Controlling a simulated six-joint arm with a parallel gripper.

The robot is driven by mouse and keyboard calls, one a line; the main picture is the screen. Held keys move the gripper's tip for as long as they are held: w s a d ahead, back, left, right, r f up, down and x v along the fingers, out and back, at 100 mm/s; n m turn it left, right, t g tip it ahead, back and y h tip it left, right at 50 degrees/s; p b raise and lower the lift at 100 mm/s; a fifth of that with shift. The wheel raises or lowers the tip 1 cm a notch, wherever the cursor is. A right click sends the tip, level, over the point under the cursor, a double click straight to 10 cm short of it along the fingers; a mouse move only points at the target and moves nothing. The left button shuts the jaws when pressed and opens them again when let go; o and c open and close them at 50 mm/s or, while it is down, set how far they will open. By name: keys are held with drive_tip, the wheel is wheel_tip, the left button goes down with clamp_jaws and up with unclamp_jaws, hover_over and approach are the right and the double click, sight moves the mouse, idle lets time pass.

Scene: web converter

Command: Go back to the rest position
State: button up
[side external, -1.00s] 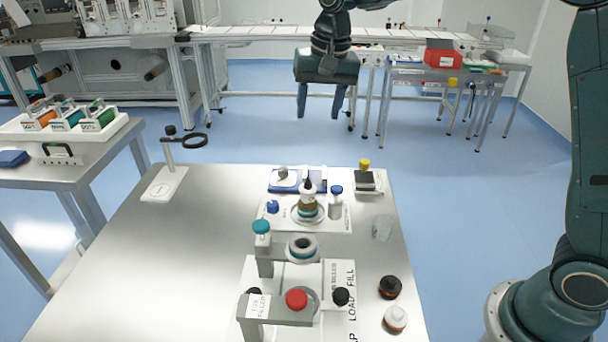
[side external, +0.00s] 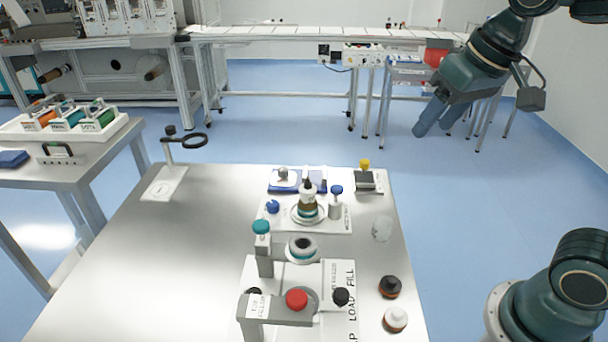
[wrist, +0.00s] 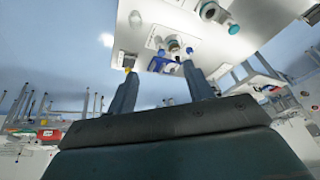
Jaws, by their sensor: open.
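My gripper (side external: 434,124) is in the upper right of the side external view, raised over the floor beyond the right far corner of the metal work table (side external: 200,235). In the wrist view my gripper (wrist: 162,88) shows two dark fingers spread apart with nothing between them. Its jaws are open and empty. It touches nothing. The fixtures on the table, such as the tin filler with a red knob (side external: 296,299), stand well apart from it. The fingers overlap the far tables only in the picture.
A side table with a tray of coloured rollers (side external: 70,122) stands at the left. A magnifier stand (side external: 168,170) is on the work table's far left. A long bench (side external: 300,34) and a red bin (side external: 434,57) are at the back. The blue floor (side external: 480,210) between is clear.

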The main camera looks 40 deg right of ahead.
drive_tip(key=s+f+n+t, duration=0.1)
drive_tip(key=s+f, duration=0.3)
drive_tip(key=s, duration=0.4)
drive_tip(key=shift+s+d+n, duration=0.25)
drive_tip(key=shift+d+n, duration=0.15)
drive_tip(key=shift+n, duration=0.1)
